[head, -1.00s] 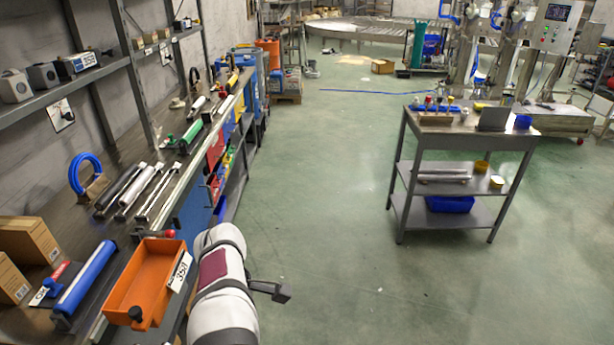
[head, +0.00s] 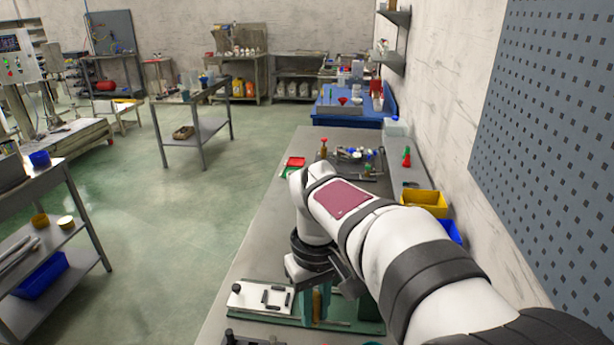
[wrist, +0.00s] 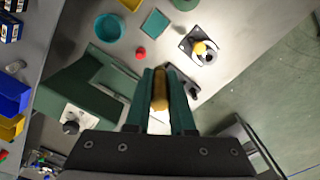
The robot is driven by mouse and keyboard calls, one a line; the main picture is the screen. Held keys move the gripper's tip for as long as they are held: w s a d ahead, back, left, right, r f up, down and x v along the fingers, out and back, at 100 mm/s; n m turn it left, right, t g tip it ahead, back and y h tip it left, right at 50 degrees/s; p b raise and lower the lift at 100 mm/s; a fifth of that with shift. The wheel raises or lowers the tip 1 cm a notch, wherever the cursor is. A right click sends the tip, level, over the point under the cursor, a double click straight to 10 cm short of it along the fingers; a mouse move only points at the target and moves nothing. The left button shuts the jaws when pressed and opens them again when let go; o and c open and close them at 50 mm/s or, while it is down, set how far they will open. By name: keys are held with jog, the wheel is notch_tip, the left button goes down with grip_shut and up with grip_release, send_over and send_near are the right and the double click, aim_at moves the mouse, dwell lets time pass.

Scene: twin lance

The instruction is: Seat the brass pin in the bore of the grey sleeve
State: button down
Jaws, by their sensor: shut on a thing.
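My gripper (wrist: 161,100) is in the wrist view with its green fingers shut on the brass pin (wrist: 160,90). The pin's rounded end shows between the fingers and points away from the wrist. In the head view my gripper (head: 318,302) hangs below the arm over the near part of the bench, beside a white plate with black pieces (head: 260,298). I cannot pick out the grey sleeve or its bore with certainty in either view. A small dark fitting (wrist: 187,88) lies just right of the fingertips in the wrist view.
A green fixture (wrist: 85,88) stands left of the fingers. Yellow and blue bins (head: 425,203) line the wall side of the bench (head: 250,245).

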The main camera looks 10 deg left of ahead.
jog(key=s+d+r+m, duration=0.1)
jog(key=d+r+m, duration=0.15)
jog(key=d, duration=0.45)
jog(key=d+r+m, duration=0.1)
jog(key=d+m, duration=0.3)
jog(key=d, duration=0.3)
jog(key=s+a+f+n, duration=0.1)
jog(key=a+f+n, duration=0.1)
jog(key=a+f, duration=0.4)
jog(key=s+a+f+n, duration=0.2)
jog(key=a+f, duration=0.4)
jog(key=a, duration=0.5)
jog(key=s+a+f+n, duration=0.1)
jog(key=a+f+n, duration=0.1)
jog(key=a+f, duration=0.5)
jog(key=shift+s+a+f+n, duration=0.1)
jog(key=shift+s+a+n, duration=0.05)
jog(key=shift+a, duration=0.55)
jog(key=shift+s+a+n, duration=0.1)
jog(key=shift+s+a, duration=0.05)
jog(key=shift+a, duration=0.5)
jog(key=shift+f, duration=0.1)
jog(key=shift+f, duration=0.25)
jog(key=shift+f, duration=0.35)
jog(key=c, duration=0.8)
grip_release()
jog(key=shift+o, duration=0.2)
